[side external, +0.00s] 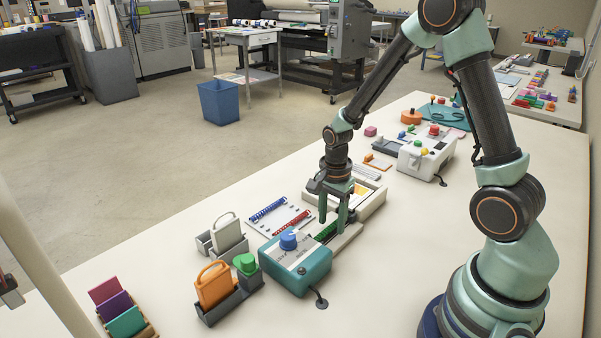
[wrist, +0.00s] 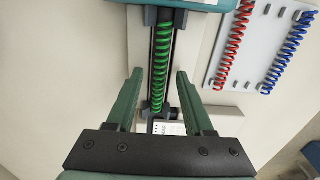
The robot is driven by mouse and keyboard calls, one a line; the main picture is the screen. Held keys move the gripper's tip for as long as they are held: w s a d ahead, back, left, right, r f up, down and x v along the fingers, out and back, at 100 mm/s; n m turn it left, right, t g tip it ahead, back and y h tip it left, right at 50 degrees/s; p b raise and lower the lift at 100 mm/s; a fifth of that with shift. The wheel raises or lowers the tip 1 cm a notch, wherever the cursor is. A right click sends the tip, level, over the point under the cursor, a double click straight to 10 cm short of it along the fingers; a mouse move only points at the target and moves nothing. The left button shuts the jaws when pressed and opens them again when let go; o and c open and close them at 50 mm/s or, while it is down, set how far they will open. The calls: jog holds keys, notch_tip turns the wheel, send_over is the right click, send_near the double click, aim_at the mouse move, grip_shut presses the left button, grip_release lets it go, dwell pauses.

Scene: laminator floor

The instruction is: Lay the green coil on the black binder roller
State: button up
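The green coil (wrist: 161,65) lies lengthwise along the black binder roller (wrist: 152,22) in the wrist view. It looks in line with the roller and resting on it, though contact underneath is hidden. In the side external view only a short stretch of the green coil (side external: 326,231) shows, beside the teal binder housing (side external: 297,272) with its blue knob. My gripper (side external: 337,222) is above the binder, pointing down. In the wrist view my gripper (wrist: 160,72) is open, with a finger on each side of the coil and a visible gap to both.
A pale rack (side external: 281,222) holds a red coil (wrist: 236,42) and a blue coil (wrist: 287,52). An orange-handled piece (side external: 214,285) in a grey holder stands left of the binder. A white tray (side external: 372,207) sits behind it.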

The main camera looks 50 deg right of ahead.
notch_tip(320, 180, up, 11)
jog(key=s+a+r+n+t, duration=0.2)
jog(key=r+n, duration=0.3)
jog(key=n, duration=0.4)
jog(key=s+a+r+n+t, duration=0.3)
jog(key=s+a+r+n, duration=0.1)
jog(key=n, duration=0.5)
notch_tip(320, 180, up, 2)
jog(key=shift+s+a+t, duration=0.3)
jog(key=shift+s, duration=0.2)
